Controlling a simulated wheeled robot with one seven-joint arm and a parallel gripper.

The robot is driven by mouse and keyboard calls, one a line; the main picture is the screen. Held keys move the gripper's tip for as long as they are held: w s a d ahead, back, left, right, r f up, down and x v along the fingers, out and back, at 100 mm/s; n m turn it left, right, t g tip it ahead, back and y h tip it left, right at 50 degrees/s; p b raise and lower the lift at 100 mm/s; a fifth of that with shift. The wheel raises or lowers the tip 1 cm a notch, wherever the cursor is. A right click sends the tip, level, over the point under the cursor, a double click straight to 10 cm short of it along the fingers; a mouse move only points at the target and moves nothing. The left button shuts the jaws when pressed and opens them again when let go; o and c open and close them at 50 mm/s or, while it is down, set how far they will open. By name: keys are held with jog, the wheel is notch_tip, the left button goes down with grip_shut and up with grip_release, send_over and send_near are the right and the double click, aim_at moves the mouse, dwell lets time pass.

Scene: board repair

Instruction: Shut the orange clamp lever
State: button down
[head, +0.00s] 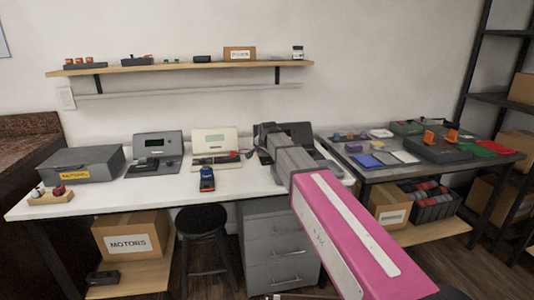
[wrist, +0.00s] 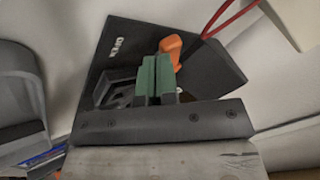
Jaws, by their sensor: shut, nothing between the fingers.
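In the wrist view, the orange clamp lever (wrist: 171,46) stands up on a dark panel (wrist: 215,68) with small white lettering. My gripper (wrist: 157,66) has its green-padded fingers shut together with nothing held. The fingertips are just in front of the lever and overlap its lower part in the picture. I cannot tell whether they touch it. In the head view, my arm reaches over the right part of the white bench, towards a dark unit (head: 300,132) at the back. The lever and my fingertips cannot be made out there.
A red cable (wrist: 230,17) runs beside the lever. On the white bench (head: 160,196) stand a grey console (head: 158,143), a cream meter (head: 214,142) and a blue handheld device (head: 207,179). A dark table at right carries a dark box with orange parts (head: 428,138). The bench's front middle is mostly clear.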

jog(key=shift+w+a+m, duration=0.1)
jog(key=shift+a+m, duration=0.15)
jog(key=shift+m, duration=0.05)
jog(key=shift+w+a, duration=0.3)
jog(key=shift+a, duration=0.5)
jog(key=shift+d, duration=0.1)
jog(key=shift+w+d, duration=0.5)
